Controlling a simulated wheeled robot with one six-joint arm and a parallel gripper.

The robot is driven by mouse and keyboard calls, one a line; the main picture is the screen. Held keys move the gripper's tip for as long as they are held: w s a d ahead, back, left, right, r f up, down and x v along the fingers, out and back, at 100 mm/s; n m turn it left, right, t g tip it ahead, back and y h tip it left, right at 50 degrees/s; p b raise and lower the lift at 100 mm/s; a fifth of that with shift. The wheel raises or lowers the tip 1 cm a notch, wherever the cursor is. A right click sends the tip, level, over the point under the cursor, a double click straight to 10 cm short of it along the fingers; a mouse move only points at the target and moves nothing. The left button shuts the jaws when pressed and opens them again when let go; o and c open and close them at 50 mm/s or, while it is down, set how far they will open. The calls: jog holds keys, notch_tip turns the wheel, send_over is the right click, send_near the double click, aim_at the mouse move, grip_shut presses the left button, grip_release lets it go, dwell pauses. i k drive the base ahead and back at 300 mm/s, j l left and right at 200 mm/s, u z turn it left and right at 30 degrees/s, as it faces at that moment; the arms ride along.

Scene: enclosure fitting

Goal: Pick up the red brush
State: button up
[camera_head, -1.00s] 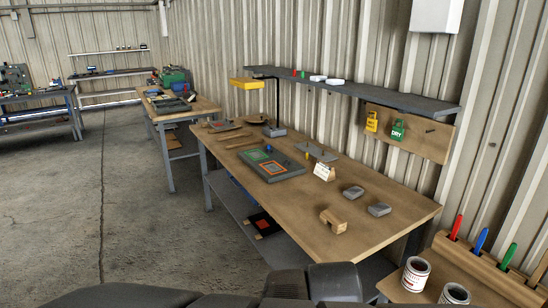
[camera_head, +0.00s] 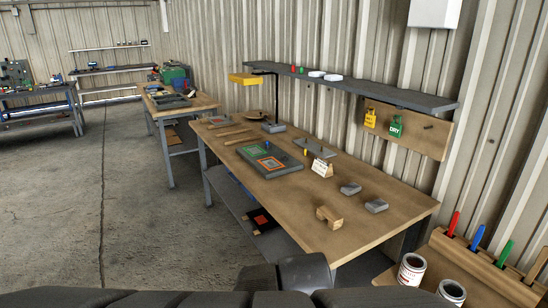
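The red brush (camera_head: 453,224) stands upright at the far right of the head view. Only its red handle shows above a wooden rack (camera_head: 485,263); its lower end is hidden in the rack. A blue-handled one (camera_head: 478,237) and a green-handled one (camera_head: 504,254) stand in the same rack to its right. My gripper is not visible. Dark parts of my own body fill the bottom edge of the view, apart from the brush.
Two cans (camera_head: 412,268) (camera_head: 452,292) stand in front of the rack. The long workbench (camera_head: 375,225) holds a wooden block (camera_head: 328,217), grey blocks (camera_head: 376,206), a dark board (camera_head: 264,161) and a small sign. A shelf (camera_head: 350,85) overhangs its back. Open floor lies left.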

aim_at(454, 221)
jog(key=z, duration=1.4)
jog(key=i, duration=0.35)
jog(key=i+l+u, duration=0.1)
jog(key=i+u, duration=0.15)
jog(key=i, duration=0.25)
jog(key=i+l+u, duration=0.15)
jog(key=i+u, duration=0.15)
jog(key=i, duration=0.15)
